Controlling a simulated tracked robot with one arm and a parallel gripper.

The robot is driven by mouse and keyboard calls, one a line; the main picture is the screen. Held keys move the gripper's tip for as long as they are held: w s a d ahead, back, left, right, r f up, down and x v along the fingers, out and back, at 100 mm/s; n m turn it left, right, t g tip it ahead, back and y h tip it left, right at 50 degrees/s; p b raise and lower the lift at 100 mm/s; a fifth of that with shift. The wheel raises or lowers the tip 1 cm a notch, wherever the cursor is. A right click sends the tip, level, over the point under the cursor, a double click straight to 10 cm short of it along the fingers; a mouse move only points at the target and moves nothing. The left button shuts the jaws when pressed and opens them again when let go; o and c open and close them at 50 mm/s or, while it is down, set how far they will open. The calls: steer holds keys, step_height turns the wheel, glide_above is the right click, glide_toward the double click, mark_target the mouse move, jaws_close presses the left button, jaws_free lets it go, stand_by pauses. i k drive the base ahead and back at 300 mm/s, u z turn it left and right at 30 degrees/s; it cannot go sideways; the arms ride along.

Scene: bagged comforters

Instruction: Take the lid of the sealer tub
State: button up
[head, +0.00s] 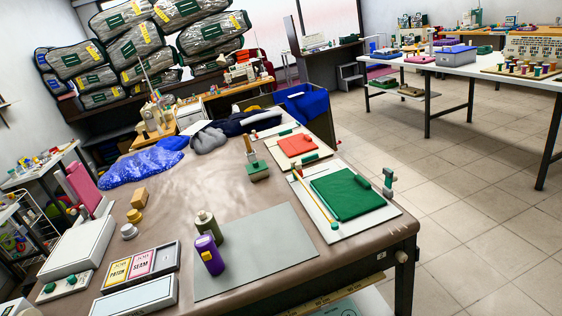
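My gripper does not show in the head view. No thing in view is clearly marked as the sealer tub, so I cannot tell which one it is or whether its lid is on. On the near brown-covered table (180,213) stand a purple bottle (209,256) with a yellow label and an olive bottle (207,226), both upright and close together by a grey mat (262,252). To their left are a small round whitish piece (129,231), a small yellow piece (134,216) and a tan block (139,198).
A low tray (140,268) with yellow and pink cards lies at the front left, beside a white box (78,248). Tiled floor (450,200) is open to the right.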

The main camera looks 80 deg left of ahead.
mark_target(255, 167)
steer(key=z, duration=0.05)
steer(key=i, duration=1.55)
steer(key=u, duration=3.2)
steer(key=i, duration=1.35)
